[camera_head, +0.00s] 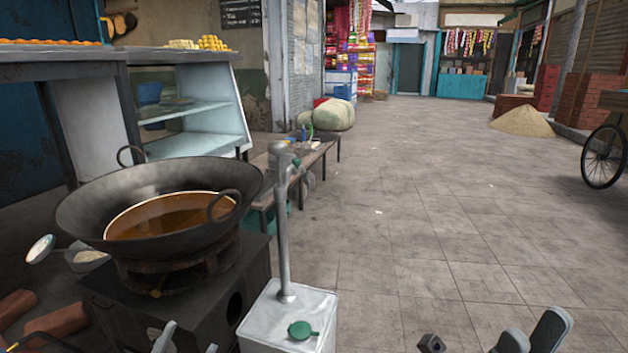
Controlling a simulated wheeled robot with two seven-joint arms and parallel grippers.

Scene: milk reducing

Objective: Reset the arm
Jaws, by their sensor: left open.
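My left gripper (189,345) shows only its fingertips at the bottom edge, in front of the black stove. The tips stand apart with no object visible between them; the rest is cut off. My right gripper (533,338) shows only in part at the bottom right, over bare paving. Its opening cannot be made out, and I see nothing held there. A large dark wok (95,215) with brown liquid (170,216) sits on the stove (190,310), clear of both grippers.
A white metal box (265,318) with an upright pipe (283,230) stands right of the stove. A ladle (40,249) and small bowl (88,257) are at the left. A low bench (310,158) stands behind. Paving (430,230) at centre right is open.

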